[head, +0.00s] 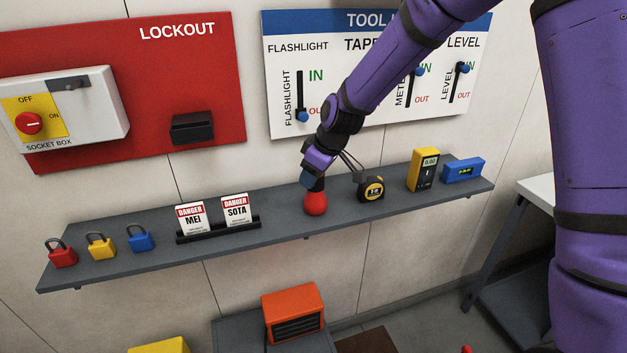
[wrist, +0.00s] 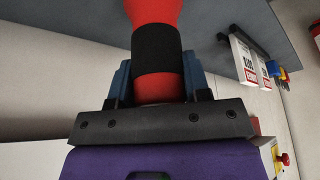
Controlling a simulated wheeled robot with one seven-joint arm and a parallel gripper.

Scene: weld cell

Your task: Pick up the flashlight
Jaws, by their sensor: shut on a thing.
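The flashlight is red with a black band. In the wrist view the flashlight (wrist: 157,50) runs up from between the two blue fingers of my gripper (wrist: 158,82). In the head view the red head of the flashlight (head: 316,204) is at the grey shelf, below my gripper (head: 312,183). My gripper is shut on the flashlight, around its body. The upper part of the flashlight is hidden by my gripper in the head view. I cannot tell whether the flashlight touches the shelf.
The grey shelf (head: 280,222) also holds a tape measure (head: 371,189), a yellow meter (head: 424,169), a blue level (head: 463,170), danger tags (head: 192,216) and padlocks (head: 100,246). A tool board (head: 285,95) hangs behind my arm. An orange box (head: 293,310) stands below.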

